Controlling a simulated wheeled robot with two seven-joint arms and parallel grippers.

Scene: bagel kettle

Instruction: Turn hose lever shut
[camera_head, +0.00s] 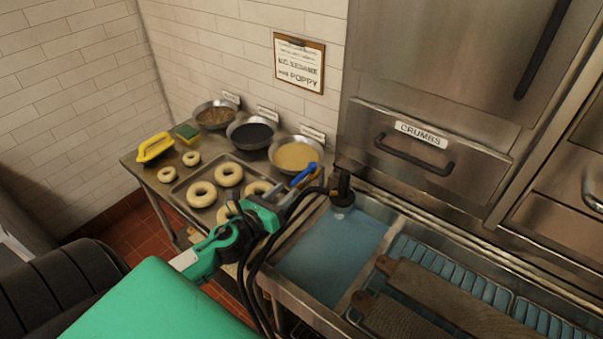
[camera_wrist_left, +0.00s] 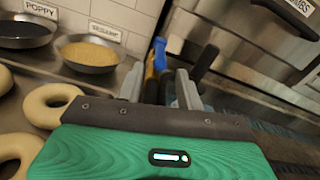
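The hose lever has a blue handle (camera_head: 304,174) that sticks up at a slant beside the black hose (camera_head: 262,262), near the sink's back left corner. In the left wrist view the blue handle (camera_wrist_left: 160,54) rises beyond the fingers, with a yellow part below it. My left gripper (camera_head: 283,198) is at the lever, just below and left of the handle in the head view. Its two grey fingers (camera_wrist_left: 160,88) stand apart with the lever between them in the wrist view; I cannot tell whether they touch it. My right gripper is not in view.
A black nozzle (camera_head: 342,190) hangs over the blue-water sink (camera_head: 335,250). Bagels (camera_head: 202,194) lie on a tray left of my gripper, with bowls of toppings (camera_head: 296,155) behind. Wooden boards (camera_head: 440,295) lie at right. The crumbs drawer (camera_head: 420,150) is behind the sink.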

